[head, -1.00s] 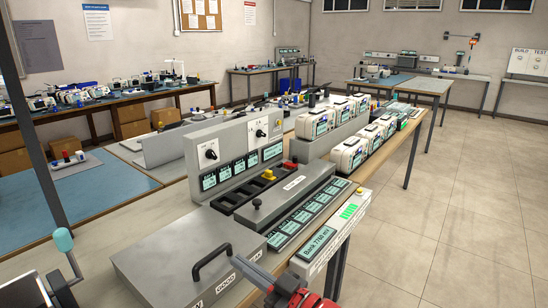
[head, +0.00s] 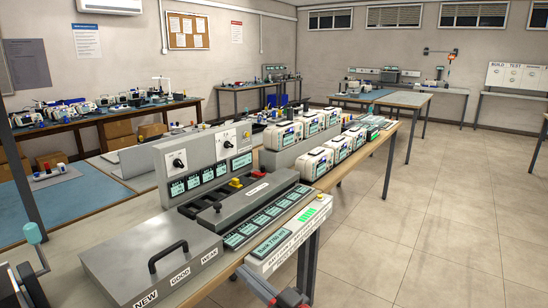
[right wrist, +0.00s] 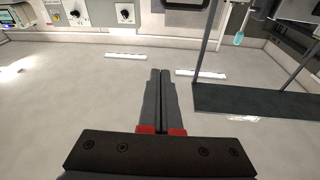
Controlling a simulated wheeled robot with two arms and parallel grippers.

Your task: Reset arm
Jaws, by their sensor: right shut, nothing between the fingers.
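My right gripper (right wrist: 160,73) is shut and empty in the right wrist view, its two dark fingers side by side with red parts at their base. In the head view only part of it (head: 258,286) shows at the bottom edge, in front of the near end of the bench, close to the display strip (head: 270,240). Nothing is held in it. My left gripper is not in view.
A grey box (head: 150,262) with a black handle, labelled NEW, GOOD and WEAK, sits on the near bench. Several cream monitors (head: 285,137) stand farther along it. A teal-knobbed lever (head: 33,234) is at the left. The floor (head: 440,215) at right is clear.

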